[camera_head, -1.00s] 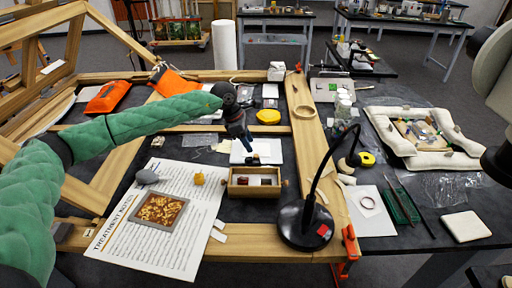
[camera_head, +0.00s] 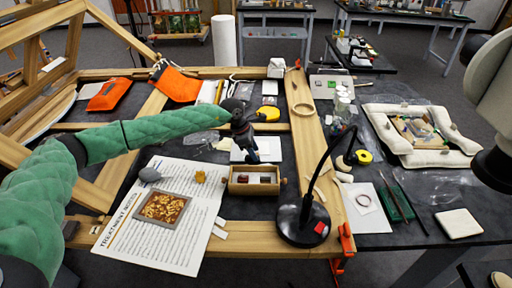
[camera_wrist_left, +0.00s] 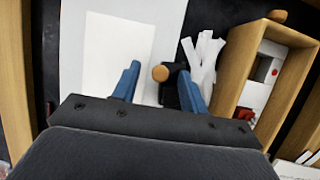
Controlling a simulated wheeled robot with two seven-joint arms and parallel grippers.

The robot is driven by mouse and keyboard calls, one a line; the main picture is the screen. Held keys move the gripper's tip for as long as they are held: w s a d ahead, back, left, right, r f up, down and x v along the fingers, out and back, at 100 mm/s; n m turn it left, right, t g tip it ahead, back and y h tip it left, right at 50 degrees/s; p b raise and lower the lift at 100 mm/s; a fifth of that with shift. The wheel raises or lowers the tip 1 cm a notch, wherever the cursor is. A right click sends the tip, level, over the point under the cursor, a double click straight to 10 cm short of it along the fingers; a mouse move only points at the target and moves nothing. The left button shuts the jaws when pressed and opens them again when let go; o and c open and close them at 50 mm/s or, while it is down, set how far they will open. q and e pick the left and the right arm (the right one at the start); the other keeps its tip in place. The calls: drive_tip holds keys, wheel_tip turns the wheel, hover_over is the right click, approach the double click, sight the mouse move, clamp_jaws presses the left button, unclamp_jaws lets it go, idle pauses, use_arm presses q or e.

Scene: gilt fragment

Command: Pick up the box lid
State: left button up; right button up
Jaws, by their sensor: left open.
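My left gripper (camera_head: 251,157) points down just behind the small open wooden box (camera_head: 253,188). Its two blue fingers are apart in the left wrist view (camera_wrist_left: 158,85). Between them there shows a round wooden knob (camera_wrist_left: 160,73) beside a small dark piece (camera_wrist_left: 175,92); I cannot tell whether they touch the fingers. A white sheet or panel (camera_wrist_left: 108,42) lies below. The open box also shows at the right of the wrist view (camera_wrist_left: 232,65), with red and white items inside. I cannot tell for certain which piece is the box lid.
A black lamp (camera_head: 301,222) with a curved neck stands right of the box. A printed sheet (camera_head: 150,235) with a framed gilt piece (camera_head: 162,207) and a yellow lump (camera_head: 200,176) lies left. Wooden frame beams (camera_head: 312,120) surround the work area.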

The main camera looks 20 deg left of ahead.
use_arm(q)
drive_tip(key=shift+d+f, duration=0.1)
drive_tip(key=shift+f, duration=0.15)
clamp_jaws()
drive_tip(key=shift+r, duration=0.1)
